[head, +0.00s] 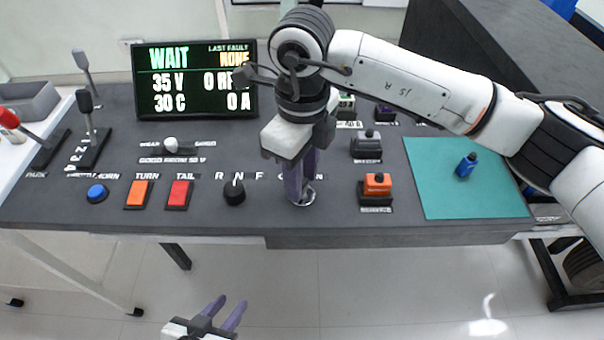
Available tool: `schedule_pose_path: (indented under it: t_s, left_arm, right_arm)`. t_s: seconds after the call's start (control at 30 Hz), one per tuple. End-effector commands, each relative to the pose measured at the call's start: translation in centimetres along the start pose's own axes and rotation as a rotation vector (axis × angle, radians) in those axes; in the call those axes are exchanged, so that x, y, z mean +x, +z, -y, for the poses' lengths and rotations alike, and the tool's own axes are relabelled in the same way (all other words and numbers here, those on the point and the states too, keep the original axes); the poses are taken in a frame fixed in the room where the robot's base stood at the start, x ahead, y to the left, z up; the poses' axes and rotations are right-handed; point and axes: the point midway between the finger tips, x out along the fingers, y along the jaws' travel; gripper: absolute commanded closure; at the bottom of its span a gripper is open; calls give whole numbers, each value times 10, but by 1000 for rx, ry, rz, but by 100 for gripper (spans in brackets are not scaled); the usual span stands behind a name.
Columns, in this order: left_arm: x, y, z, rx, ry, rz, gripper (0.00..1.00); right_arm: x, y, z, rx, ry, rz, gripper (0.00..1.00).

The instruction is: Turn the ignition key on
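My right gripper (302,193) reaches down to the panel, its purple fingers over the ignition spot right of the R N F selector. A shiny metal ring (309,196) shows at the fingertips, and a partly covered label lies beside it. The key itself is hidden by the fingers, so I cannot tell whether they are apart or shut on it. My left gripper (224,312) is low at the bottom edge, in front of the panel, with its purple fingers apart and empty.
The dark panel (330,225) holds a blue button (97,193), orange and red switches, a black R N F knob (234,191), an orange breaker (377,185) and levers at left. The display (195,80) reads WAIT. A blue object (466,165) lies on the green mat (440,195).

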Motion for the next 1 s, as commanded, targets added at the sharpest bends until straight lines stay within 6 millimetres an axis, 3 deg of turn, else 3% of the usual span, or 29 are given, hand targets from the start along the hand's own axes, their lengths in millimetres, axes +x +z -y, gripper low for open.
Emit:
schedule_pose_path:
  t_s: [0.43,0.8,1.0]
  left_arm:
    - [1,3,0,-1,-1,5,69]
    - [2,3,0,0,-1,3,69]
    - [2,1,0,1,0,-2,69]
  right_arm:
    - [-6,0,0,-3,0,0,56]
    - [-73,1,0,-2,-2,3,56]
    - [-97,0,0,-1,0,0,56]
